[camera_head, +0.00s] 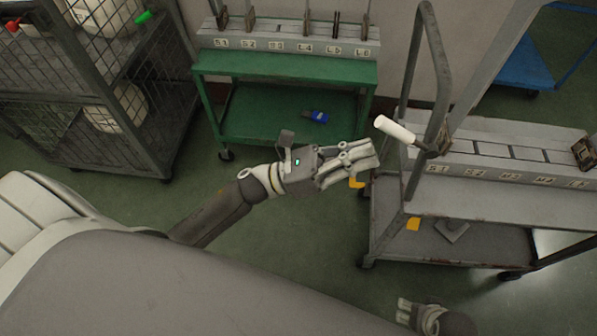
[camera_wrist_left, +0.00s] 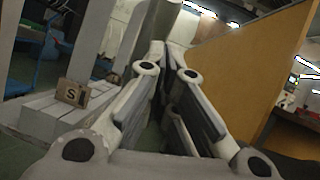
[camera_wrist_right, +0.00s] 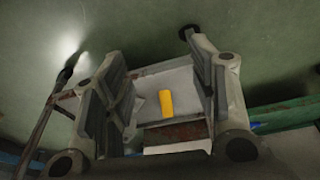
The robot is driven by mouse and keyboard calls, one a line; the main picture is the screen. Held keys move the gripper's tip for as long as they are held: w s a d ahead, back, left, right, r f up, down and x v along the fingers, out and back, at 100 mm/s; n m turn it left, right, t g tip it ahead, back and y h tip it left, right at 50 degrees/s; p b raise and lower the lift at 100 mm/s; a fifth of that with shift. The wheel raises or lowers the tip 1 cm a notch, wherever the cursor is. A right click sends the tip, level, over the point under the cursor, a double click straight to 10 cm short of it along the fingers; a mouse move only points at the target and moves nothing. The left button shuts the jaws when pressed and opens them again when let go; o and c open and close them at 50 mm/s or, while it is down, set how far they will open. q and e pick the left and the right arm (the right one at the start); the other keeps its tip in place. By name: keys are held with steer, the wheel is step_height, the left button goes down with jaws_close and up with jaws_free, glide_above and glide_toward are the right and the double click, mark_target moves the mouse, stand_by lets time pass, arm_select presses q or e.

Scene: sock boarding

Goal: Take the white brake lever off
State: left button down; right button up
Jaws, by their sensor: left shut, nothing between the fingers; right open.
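The white brake lever (camera_head: 395,129) sticks out to the left from a dark mount by the upright frame of the grey cart (camera_head: 480,189). My left gripper (camera_head: 374,153) is shut and empty, its fingertips just below and left of the lever, apparently apart from it. In the left wrist view its fingers (camera_wrist_left: 166,48) come together in front of a grey round shape whose identity I cannot tell. My right gripper (camera_head: 404,310) is low, in front of the cart; in the right wrist view it (camera_wrist_right: 155,80) is open and empty.
A green cart (camera_head: 285,67) with labelled slots and a blue item (camera_head: 315,117) on its lower shelf stands behind. A wire cage trolley (camera_head: 110,125) is at left. A yellow piece (camera_head: 413,223) shows on the grey cart's lower part. Green floor lies between.

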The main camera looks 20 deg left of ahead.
arm_select(q)
steer(key=r+b+v, duration=0.1)
steer(key=v, duration=0.9)
steer(key=shift+s+a+b, duration=0.25)
steer(key=shift+a+b, duration=0.1)
steer(key=shift+a, duration=0.3)
arm_select(e)
steer(key=v, duration=0.7)
steer(key=shift+w+r, duration=0.15)
steer(key=shift+r, duration=0.05)
steer(key=shift+d, duration=0.1)
